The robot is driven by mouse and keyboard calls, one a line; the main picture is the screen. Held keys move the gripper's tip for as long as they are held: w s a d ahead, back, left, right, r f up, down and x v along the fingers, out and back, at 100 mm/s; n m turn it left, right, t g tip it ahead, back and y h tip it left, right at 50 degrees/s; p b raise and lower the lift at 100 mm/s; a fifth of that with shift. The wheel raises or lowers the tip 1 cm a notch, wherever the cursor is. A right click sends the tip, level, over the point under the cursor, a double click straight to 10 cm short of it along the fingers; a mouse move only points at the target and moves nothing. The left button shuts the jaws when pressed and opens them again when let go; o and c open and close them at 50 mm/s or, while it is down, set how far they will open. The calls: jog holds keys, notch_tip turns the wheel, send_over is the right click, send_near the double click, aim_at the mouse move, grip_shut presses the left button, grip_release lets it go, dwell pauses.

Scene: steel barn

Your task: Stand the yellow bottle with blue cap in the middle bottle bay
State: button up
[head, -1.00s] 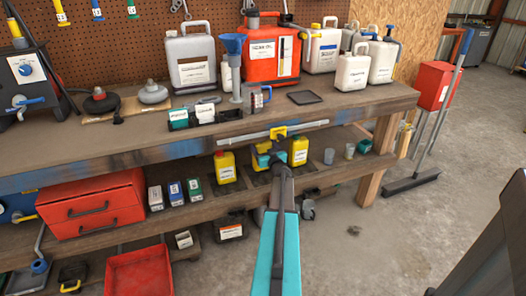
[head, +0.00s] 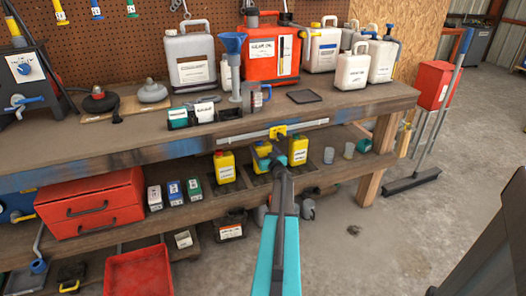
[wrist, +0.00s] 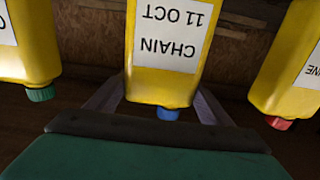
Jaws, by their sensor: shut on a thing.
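The yellow bottle with the blue cap (wrist: 165,75) is between the fingers of my gripper (wrist: 155,105) in the wrist view. It looks upright, like its neighbours; the wrist picture is upside down. In the head view my gripper (head: 264,160) is at the lower shelf, and only a little of the held bottle (head: 263,148) shows behind it. It is between two other yellow bottles, one at left (head: 224,170) and one at right (head: 298,152). The middle bay is mostly hidden by my gripper, and I cannot tell whether the bottle's base touches it.
In the wrist view the neighbours have a green cap (wrist: 40,94) and a red cap (wrist: 280,123), with gaps beside the held bottle. The bench top (head: 330,112) overhangs the shelf. Small boxes (head: 175,192) and a red drawer unit (head: 95,205) stand left; clear cups (head: 348,150) stand right.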

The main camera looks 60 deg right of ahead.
jog(key=shift+f, duration=0.15)
dwell(0.3)
jog(key=o, duration=2.1)
jog(key=shift+f, duration=0.1)
jog(key=shift+s, duration=0.1)
jog(key=v, duration=1.2)
